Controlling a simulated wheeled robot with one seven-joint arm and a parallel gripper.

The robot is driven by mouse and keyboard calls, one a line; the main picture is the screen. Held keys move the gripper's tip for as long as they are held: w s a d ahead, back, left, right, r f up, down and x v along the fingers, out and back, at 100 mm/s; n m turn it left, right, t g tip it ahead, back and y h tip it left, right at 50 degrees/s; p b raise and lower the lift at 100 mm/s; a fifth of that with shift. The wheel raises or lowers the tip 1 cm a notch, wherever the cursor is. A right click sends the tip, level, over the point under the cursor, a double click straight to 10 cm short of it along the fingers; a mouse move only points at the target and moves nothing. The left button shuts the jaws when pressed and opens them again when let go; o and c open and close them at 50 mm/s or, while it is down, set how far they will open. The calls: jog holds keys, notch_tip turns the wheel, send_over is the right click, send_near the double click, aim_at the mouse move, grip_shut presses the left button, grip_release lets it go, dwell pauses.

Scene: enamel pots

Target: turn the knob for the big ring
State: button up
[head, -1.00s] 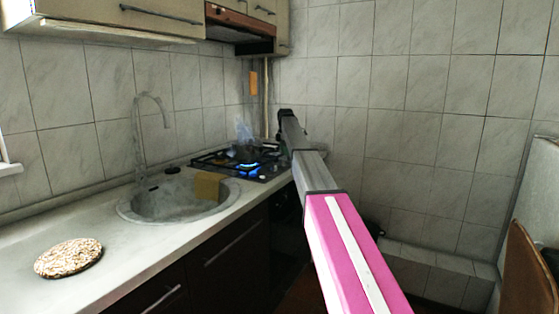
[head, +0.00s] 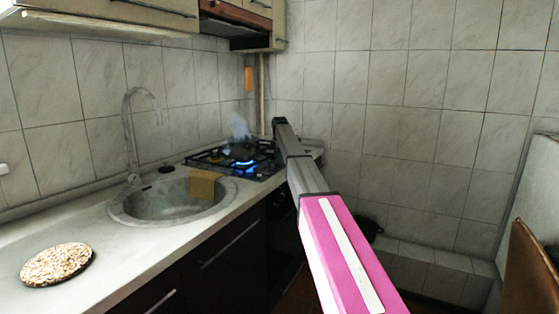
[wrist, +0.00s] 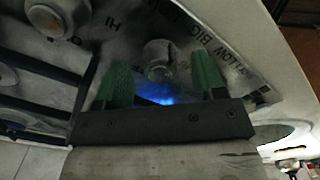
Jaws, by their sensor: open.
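In the wrist view a pale round knob (wrist: 158,58) sits on the worn stove panel, with printed lettering beside it that seems to include "BIG". My gripper (wrist: 160,66) is open, with one green finger on each side of this knob. I cannot tell whether either finger touches it. A second knob (wrist: 45,20) lies at the upper left of the wrist view. In the head view the stove (head: 208,158) stands at the end of the counter with a blue flame lit. My arm hides the gripper and the knobs there.
The sink (head: 122,212) with a yellow-brown cloth (head: 206,184) is left of the stove. A speckled round mat (head: 57,264) lies on the counter's near end. Tiled walls close off the back. A blue glow shows behind my gripper in the wrist view.

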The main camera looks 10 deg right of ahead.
jog(key=shift+f, duration=0.6)
jog(key=c, duration=0.9)
jog(key=shift+c, duration=0.2)
